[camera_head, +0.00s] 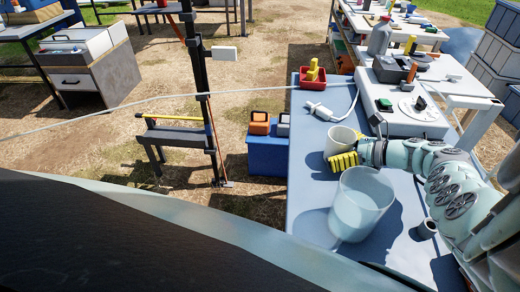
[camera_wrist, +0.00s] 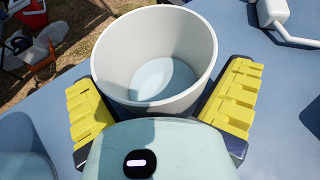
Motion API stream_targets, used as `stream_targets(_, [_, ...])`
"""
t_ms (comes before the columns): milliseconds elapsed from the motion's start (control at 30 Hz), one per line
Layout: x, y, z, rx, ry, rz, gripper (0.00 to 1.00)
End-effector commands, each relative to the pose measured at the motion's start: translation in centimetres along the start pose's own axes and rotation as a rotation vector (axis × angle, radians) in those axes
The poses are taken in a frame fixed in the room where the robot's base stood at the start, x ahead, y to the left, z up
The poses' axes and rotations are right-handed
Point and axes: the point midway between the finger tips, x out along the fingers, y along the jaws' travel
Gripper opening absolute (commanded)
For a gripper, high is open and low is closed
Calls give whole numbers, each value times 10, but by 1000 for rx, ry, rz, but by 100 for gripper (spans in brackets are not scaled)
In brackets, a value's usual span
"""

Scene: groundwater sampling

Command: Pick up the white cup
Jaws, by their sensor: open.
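The white cup (camera_head: 337,138) stands upright on the blue table (camera_head: 306,160) in the head view, partly hidden behind my gripper (camera_head: 345,160). In the wrist view the white cup (camera_wrist: 118,55) looks round, open at the top and empty. My gripper (camera_wrist: 162,92) is open, with one yellow-padded finger on each side of the cup's near part. A gap seems to show at the right finger; I cannot tell whether the left finger touches the cup.
A large clear beaker (camera_head: 362,203) stands close in front of my gripper. A white handheld device (camera_head: 322,111) lies behind the cup, and a red bin (camera_head: 313,78) sits at the table's far end. A white instrument (camera_head: 405,112) stands at the right.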

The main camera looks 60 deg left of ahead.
Motion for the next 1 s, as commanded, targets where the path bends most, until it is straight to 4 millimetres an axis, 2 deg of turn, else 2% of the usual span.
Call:
stream_targets(167, [1,0,1,-2,1,1,100])
stream_targets(833, [0,-1,0,-1,1,-2,32])
stream_targets(1000, [0,-1,0,-1,1,-3,29])
